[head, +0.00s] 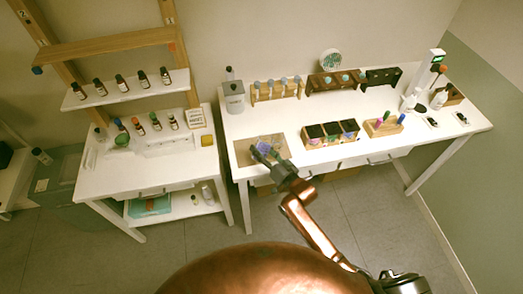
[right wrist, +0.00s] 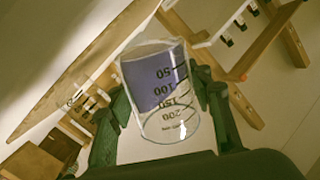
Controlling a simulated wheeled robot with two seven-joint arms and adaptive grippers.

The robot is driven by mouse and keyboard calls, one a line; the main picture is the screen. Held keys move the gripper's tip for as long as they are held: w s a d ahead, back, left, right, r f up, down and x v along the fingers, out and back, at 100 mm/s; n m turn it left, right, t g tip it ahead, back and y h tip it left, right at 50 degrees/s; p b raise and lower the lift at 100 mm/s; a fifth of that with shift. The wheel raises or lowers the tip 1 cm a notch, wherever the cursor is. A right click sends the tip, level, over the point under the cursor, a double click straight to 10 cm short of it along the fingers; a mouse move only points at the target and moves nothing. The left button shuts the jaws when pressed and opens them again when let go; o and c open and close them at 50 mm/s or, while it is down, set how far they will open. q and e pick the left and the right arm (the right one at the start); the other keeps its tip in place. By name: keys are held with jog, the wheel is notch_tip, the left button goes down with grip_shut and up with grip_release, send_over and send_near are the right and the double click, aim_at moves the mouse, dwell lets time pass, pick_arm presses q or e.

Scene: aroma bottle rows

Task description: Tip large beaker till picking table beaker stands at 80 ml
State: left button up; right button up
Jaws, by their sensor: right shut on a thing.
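My right gripper (head: 268,153) is over the tan mat (head: 243,157) at the left front of the right-hand white table. It is shut on a clear beaker (right wrist: 160,92) with blue-violet liquid, whose printed marks 50, 100, 150 and 200 show in the right wrist view. The gripper's dark fingers (right wrist: 160,108) lie on either side of this beaker. The liquid fills the part by the 50 to 150 marks, and the beaker looks tilted in that view. I cannot make out a second beaker or its level; the gripper covers part of the mat. My left gripper is not in view.
Dark boxes in a wooden rack (head: 330,143) stand right of the mat. Behind are a vial rack (head: 276,96) and a grey container (head: 234,103). A second white table (head: 125,178) with bottles stands to the left, with a gap between the tables.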

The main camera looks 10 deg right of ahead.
aim_at(268, 145)
jog(key=shift+m, duration=0.7)
jog(key=shift+w+d+r+p, duration=0.15)
jog(key=shift+r+p, duration=0.3)
jog(key=shift+r, duration=0.35)
jog(key=shift+w+d+r+p, duration=0.15)
jog(key=shift+r+p, duration=0.35)
jog(key=shift+r, duration=0.25)
jog(key=shift+d+r+p, duration=0.15)
jog(key=shift+r+p, duration=0.3)
jog(key=shift+r, duration=0.35)
jog(key=shift+d+f+m+y+b, duration=0.1)
jog(key=shift+f+m+y+b, duration=0.25)
jog(key=shift+m, duration=0.25)
jog(key=shift+f+m+g+b, duration=0.3)
jog(key=shift+m+g+b, duration=0.15)
jog(key=shift+m, duration=0.55)
jog(key=shift+r, duration=0.1)
jog(key=shift+p, duration=0.35)
jog(key=shift+p, duration=0.35)
dwell(0.6)
jog(key=shift+r+p, duration=0.1)
jog(key=shift+p, duration=0.6)
dwell(1.3)
